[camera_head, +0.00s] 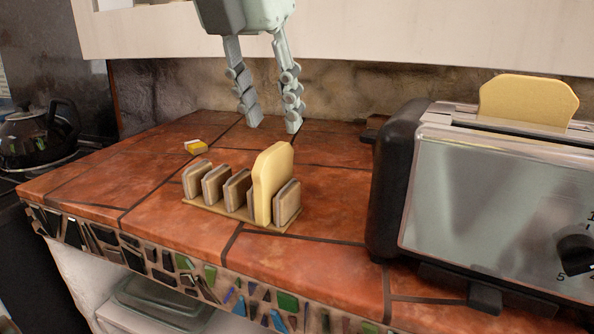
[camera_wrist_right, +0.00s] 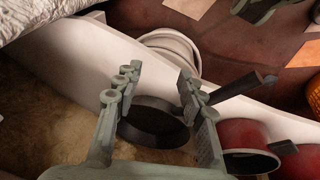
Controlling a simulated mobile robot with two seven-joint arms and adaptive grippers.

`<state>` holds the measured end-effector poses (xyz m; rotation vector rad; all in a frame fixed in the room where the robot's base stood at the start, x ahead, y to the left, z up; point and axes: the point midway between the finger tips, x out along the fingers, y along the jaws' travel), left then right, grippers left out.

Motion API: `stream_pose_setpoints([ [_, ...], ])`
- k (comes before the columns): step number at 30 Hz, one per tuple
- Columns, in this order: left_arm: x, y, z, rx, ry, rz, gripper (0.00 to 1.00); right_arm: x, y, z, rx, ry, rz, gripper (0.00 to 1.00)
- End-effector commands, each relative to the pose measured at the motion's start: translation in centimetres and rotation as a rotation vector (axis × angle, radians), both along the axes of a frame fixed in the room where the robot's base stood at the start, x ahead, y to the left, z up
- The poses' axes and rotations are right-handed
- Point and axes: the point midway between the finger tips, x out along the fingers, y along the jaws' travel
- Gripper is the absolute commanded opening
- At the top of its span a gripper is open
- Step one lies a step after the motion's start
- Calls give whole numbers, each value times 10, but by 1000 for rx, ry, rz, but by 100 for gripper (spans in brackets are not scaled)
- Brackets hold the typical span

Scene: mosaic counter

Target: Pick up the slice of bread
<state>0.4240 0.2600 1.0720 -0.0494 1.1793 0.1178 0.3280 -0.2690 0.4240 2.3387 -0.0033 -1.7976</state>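A slice of bread (camera_head: 272,182) stands upright in a wooden rack (camera_head: 210,207) on the tiled counter. Another slice (camera_head: 527,101) sticks up out of the toaster (camera_head: 497,195) at the right. My left gripper (camera_head: 270,127) hangs from the top of the head view, above and behind the rack, with its two fingers apart and nothing between them. It is clear of both slices. My right gripper (camera_wrist_right: 160,82) shows in the right wrist view with its fingers apart. A dark pan lies beyond them, and no bread shows there.
A small yellow and white block (camera_head: 195,146) lies on the counter behind the rack. A black kettle (camera_head: 31,133) stands at the far left. The counter left of the rack is clear. In the right wrist view are a dark pan (camera_wrist_right: 153,124) and a red pot (camera_wrist_right: 243,142).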

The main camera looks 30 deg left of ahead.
Motion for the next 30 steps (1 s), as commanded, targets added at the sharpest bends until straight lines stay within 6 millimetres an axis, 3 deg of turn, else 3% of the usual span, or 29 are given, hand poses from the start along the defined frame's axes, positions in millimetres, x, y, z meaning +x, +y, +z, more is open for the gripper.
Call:
stream_pose_setpoints([
  [15,20,11,-63,0,4,-1,37,-1,1,-10,7,5,0,40],
  [24,23,11,-69,-1,1,0,37,-2,1,-11,6,8,0,40],
  [30,23,11,-69,-1,1,0,15,-2,1,-11,7,7,0,40],
])
